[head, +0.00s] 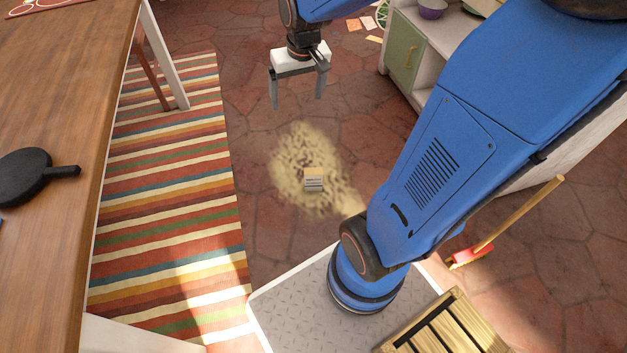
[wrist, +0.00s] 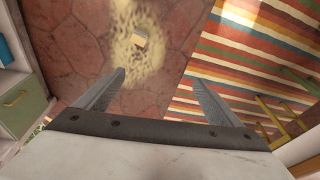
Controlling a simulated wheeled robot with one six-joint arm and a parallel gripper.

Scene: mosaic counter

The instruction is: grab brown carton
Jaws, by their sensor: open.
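A small carton (head: 314,179) with a brown top and a pale, dark-striped side sits on the floor, on a patch of yellowish speckled material (head: 290,165). It also shows near the top of the wrist view (wrist: 140,40), beyond my fingertips. My gripper (head: 296,102) is open and empty, its fingers pointing down, up and behind the carton in the head view. In the wrist view the two fingers (wrist: 157,75) are spread wide with nothing between them.
A striped rug (head: 175,200) and a wooden table (head: 60,110) with a black pan (head: 28,176) are on the left. A cabinet with a green door (head: 407,53) stands at upper right. A broom with a red head (head: 466,257) is at right. The tiled floor around the carton is clear.

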